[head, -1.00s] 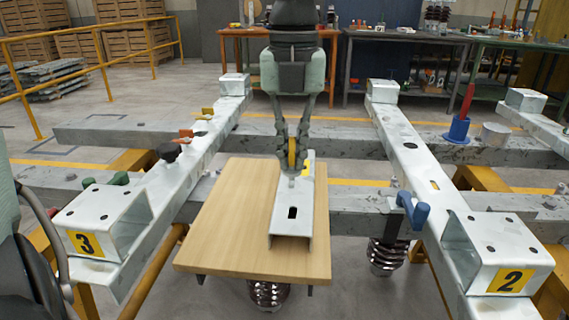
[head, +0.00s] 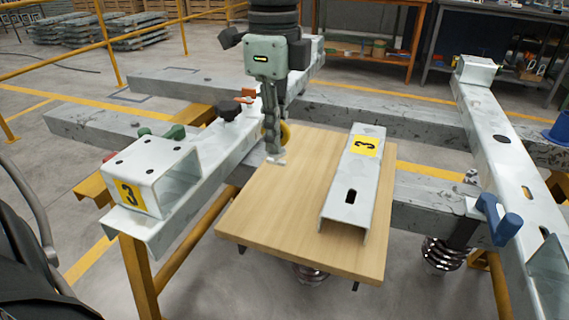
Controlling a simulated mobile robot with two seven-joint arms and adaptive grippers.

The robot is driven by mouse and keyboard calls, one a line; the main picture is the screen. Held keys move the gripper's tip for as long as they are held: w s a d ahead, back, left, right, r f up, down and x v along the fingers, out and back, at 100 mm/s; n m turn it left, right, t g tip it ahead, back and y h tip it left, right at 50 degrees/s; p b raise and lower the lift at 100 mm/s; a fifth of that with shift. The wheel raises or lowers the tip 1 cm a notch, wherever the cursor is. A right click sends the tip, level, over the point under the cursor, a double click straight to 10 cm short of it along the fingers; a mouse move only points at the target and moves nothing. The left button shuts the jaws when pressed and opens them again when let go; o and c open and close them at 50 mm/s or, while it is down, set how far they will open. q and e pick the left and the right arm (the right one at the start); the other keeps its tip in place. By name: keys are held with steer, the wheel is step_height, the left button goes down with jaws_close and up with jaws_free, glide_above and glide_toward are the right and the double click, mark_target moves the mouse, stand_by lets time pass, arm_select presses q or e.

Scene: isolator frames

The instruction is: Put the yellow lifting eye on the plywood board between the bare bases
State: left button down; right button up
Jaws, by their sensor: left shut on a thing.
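The plywood board (head: 285,225) lies across the frame in the middle of the head view. My left gripper (head: 274,152) points down at the board's far left corner, beside the left rail. It is shut on the yellow lifting eye (head: 285,134), which is partly hidden behind the fingers. I cannot tell whether the eye touches the board. A bare base (head: 137,180) labelled 3 stands at the near end of the left rail. Another bare base (head: 477,70) stands at the far end of the right rail. My right gripper is not in view.
A grey channel piece (head: 352,185) labelled 3 lies on the board's right half. Dark, orange and green knobs (head: 230,111) sit along the left rail. A blue clamp (head: 497,220) is at the right. The board's left and near surface is clear.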

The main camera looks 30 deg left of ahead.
mark_target(276, 160)
arm_select(q)
step_height(276, 160, down, 6)
steer(key=shift+r, duration=0.2)
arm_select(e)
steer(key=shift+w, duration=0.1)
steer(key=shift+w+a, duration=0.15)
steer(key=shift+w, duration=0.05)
arm_select(q)
steer(key=shift+f+b, duration=0.1)
steer(key=shift+b, duration=0.2)
steer(key=c, duration=1.6)
jaws_free()
steer(key=shift+c, duration=0.2)
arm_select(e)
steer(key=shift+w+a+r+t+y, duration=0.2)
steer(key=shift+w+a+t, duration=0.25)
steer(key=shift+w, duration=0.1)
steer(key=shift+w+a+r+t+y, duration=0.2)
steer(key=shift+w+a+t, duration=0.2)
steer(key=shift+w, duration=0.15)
